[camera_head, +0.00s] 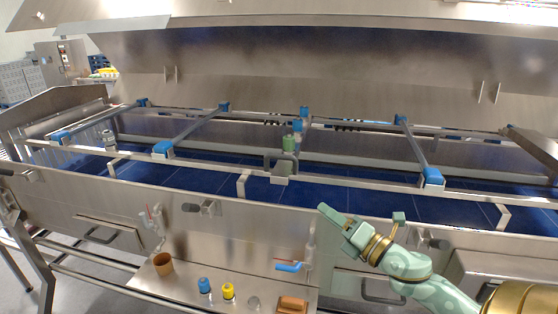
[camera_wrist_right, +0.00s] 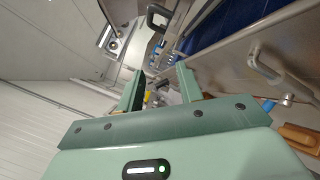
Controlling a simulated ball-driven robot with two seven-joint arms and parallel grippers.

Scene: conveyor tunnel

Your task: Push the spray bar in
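The spray bar (camera_head: 290,143) shows in the middle of the head view, a green length with blue pieces behind it and a grey loop handle (camera_head: 280,164) at its near end, by the front rail. A dark loop handle (camera_wrist_right: 158,16) at the top of the wrist view looks like the same one. My right gripper (camera_head: 324,210) is pale green, in front of the tunnel wall, below and right of the handle and apart from it. In the wrist view its two fingers (camera_wrist_right: 160,72) stand apart with nothing between them. My left gripper is not in view.
Several fixed cross bars with blue end blocks (camera_head: 432,177) span the blue belt (camera_head: 205,178). A raised steel lid (camera_head: 300,60) is above. A low shelf holds a brown cup (camera_head: 163,264), blue and yellow caps (camera_head: 228,291) and an orange block (camera_head: 292,304). A blue-handled valve (camera_head: 288,266) juts out.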

